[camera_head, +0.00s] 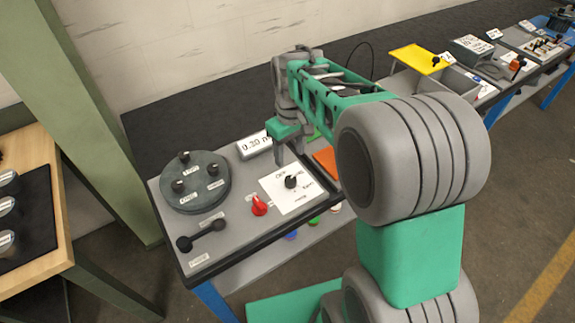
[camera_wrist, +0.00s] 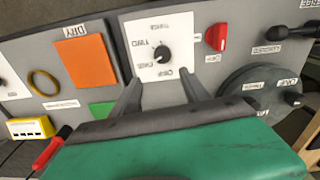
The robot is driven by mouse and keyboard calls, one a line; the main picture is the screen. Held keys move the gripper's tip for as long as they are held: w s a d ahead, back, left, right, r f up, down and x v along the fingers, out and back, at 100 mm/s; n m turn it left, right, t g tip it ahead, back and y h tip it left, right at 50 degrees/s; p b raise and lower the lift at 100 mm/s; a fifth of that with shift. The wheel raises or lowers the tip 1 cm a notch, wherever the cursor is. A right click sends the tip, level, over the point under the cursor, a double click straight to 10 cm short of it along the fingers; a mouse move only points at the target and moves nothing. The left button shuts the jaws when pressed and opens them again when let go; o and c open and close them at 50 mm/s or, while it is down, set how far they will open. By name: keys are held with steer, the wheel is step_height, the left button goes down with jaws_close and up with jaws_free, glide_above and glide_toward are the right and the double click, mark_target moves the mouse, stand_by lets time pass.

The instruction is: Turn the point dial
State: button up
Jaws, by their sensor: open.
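The dial is a black knob (camera_head: 290,182) on a square white plate (camera_head: 302,200) with small labels around it. In the wrist view, the knob (camera_wrist: 162,54) is upright on the plate (camera_wrist: 140,32), its labels upside down and hard to read. Which label its pointer faces is unclear. My gripper (camera_head: 288,163) is open and empty, just beyond the knob in the head view. In the wrist view, its two fingers (camera_wrist: 160,86) spread below the knob, apart from it and lined up roughly with it. The gap from fingertips to panel is hard to judge.
A red switch (camera_head: 259,206) sits beside the plate. A dark round base with knobs (camera_head: 196,197) and a black bar handle (camera_head: 202,236) lie further left. A display (camera_head: 254,145) stands behind. An orange square (camera_wrist: 87,61) and a yellow ring (camera_wrist: 44,83) are opposite the switch.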

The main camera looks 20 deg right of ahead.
mark_target(291, 179)
steer(key=shift+s+f+n, duration=0.25)
steer(key=shift+s+n, duration=0.4)
steer(key=shift+n, duration=0.05)
steer(key=shift+s+r+n, duration=0.1)
steer(key=shift+s+n, duration=0.2)
step_height(291, 179, down, 8)
steer(key=shift+w+a+r+p, duration=0.1)
steer(key=shift+w+r+p, duration=0.05)
steer(key=shift+p, duration=0.55)
jaws_close()
